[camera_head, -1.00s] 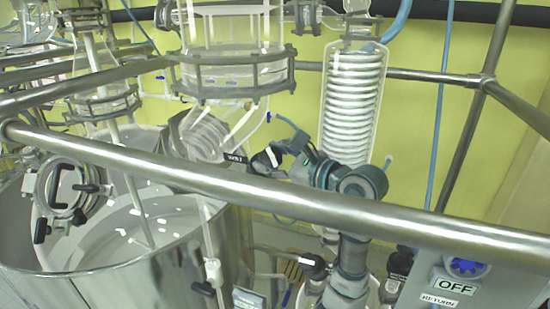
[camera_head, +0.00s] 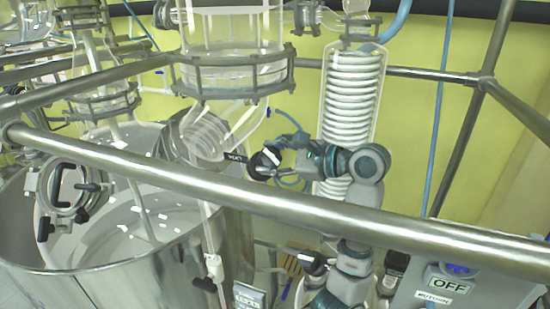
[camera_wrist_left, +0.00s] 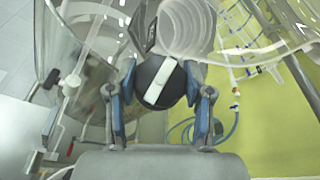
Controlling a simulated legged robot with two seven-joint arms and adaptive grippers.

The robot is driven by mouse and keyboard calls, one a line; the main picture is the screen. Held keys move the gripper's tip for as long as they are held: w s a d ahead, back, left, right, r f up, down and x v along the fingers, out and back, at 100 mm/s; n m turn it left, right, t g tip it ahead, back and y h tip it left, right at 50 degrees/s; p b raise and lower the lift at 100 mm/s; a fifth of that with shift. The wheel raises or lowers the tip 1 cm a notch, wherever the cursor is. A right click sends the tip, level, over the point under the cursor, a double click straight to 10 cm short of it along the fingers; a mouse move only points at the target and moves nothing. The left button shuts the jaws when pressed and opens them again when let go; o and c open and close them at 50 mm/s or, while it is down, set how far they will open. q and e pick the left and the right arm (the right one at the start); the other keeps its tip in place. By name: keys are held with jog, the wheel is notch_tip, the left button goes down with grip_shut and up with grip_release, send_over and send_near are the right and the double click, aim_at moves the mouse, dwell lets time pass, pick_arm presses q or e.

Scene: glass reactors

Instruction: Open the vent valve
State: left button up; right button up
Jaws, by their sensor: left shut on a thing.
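The vent valve has a round black knob with a white stripe, seen between my fingers in the wrist view (camera_wrist_left: 157,82). In the head view the knob (camera_head: 263,161) sits behind the front steel rail, beside a small black label (camera_head: 233,156). My left gripper (camera_head: 272,160) reaches it from the right and is shut on the knob. In the wrist view, my blue-grey fingers (camera_wrist_left: 160,76) press on both sides of it. The valve body behind the knob is mostly hidden. My right gripper is not in view.
A large steel vessel (camera_head: 120,285) stands at the left. A control box with an OFF label (camera_head: 453,286) is at lower right.

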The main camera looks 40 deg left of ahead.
aim_at(278, 158)
pick_arm(q)
jog(key=shift+f, duration=0.3)
jog(key=o, duration=1.2)
jog(key=shift+a, duration=0.15)
jog(key=shift+c, duration=0.2)
jog(key=shift+w+a, duration=0.1)
jog(key=shift+a, duration=0.2)
jog(key=shift+d+r, duration=0.1)
jog(key=v, duration=0.8)
jog(key=shift+w, duration=0.1)
jog(key=shift+a, duration=0.55)
